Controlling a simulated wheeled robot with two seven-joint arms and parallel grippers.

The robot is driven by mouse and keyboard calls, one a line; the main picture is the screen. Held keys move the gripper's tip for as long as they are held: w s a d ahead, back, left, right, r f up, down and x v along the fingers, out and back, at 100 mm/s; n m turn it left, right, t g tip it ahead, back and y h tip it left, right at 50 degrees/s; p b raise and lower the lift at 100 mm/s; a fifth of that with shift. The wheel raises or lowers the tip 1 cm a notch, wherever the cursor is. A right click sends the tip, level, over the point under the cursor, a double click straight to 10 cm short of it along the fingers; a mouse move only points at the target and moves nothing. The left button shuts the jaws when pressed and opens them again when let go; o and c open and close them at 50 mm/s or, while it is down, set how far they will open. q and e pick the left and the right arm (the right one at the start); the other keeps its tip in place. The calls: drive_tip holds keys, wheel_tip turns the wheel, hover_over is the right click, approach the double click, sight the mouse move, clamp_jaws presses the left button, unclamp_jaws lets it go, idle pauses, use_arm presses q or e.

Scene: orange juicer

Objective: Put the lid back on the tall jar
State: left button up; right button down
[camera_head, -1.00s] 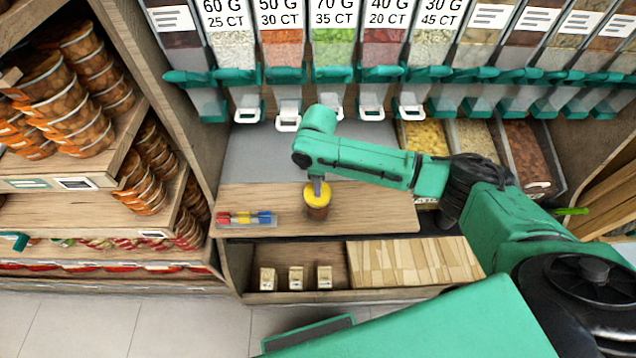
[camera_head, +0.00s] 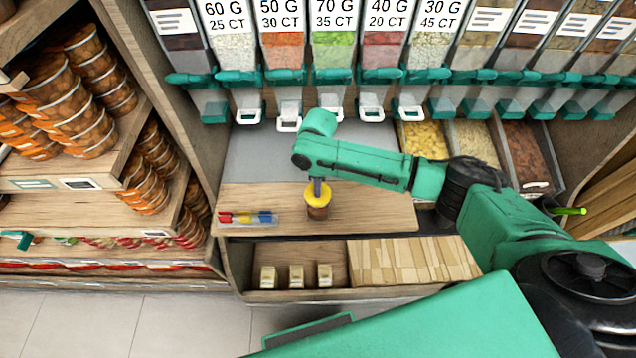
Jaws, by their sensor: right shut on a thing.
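The tall jar (camera_head: 317,213) is a small brown container standing on the wooden counter (camera_head: 375,205). The yellow lid (camera_head: 319,197) is at its top, and in this view I cannot tell whether it is fully seated or slightly above the rim. My right gripper (camera_head: 317,186) points down from above, shut on the lid. The fingertips are small and partly hidden by the wrist. My left gripper is out of view; only a small green part shows at the far left edge, and I cannot tell what it is.
Dispensers with white-handled spouts (camera_head: 289,124) hang behind. Open bins of dry food (camera_head: 425,143) stand at the right. Stacked tubs (camera_head: 60,100) fill the left shelves. The counter right of the jar is clear.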

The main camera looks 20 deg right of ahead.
idle(0.4)
drive_tip(key=shift+c, duration=0.6)
unclamp_jaws()
wheel_tip(320, 180, up, 7)
drive_tip(key=p, duration=0.8)
drive_tip(key=shift+r, duration=0.1)
drive_tip(key=shift+c, duration=0.6)
clamp_jaws()
idle(0.5)
